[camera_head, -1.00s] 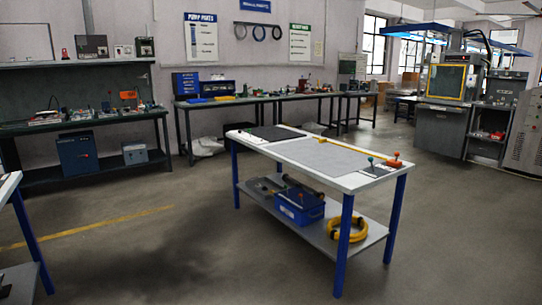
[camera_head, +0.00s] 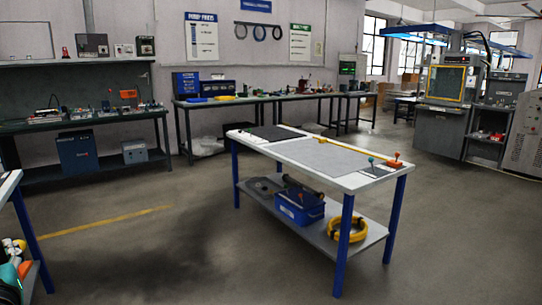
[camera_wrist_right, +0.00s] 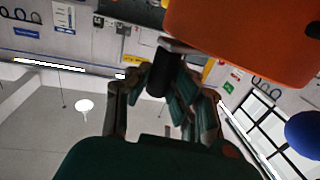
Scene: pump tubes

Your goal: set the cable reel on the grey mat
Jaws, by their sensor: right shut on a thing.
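The grey mat (camera_head: 325,157) lies flat and bare on the white-topped table with blue legs in the head view. In the right wrist view my right gripper (camera_wrist_right: 165,80) is shut on a black cylindrical grip between its fingers. A large orange body (camera_wrist_right: 245,35), apparently part of the cable reel, is just beyond the fingers and is cut off by the frame. Whether the black grip joins it is partly hidden. My left gripper is not in view, and my right gripper does not show in the head view.
The white table (camera_head: 350,182) also carries a dark mat (camera_head: 268,133) and a small orange device (camera_head: 394,161). Its lower shelf holds a blue box (camera_head: 299,209) and a yellow coil (camera_head: 347,230). Coloured items (camera_head: 14,262) show at lower left. The floor before the table is clear.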

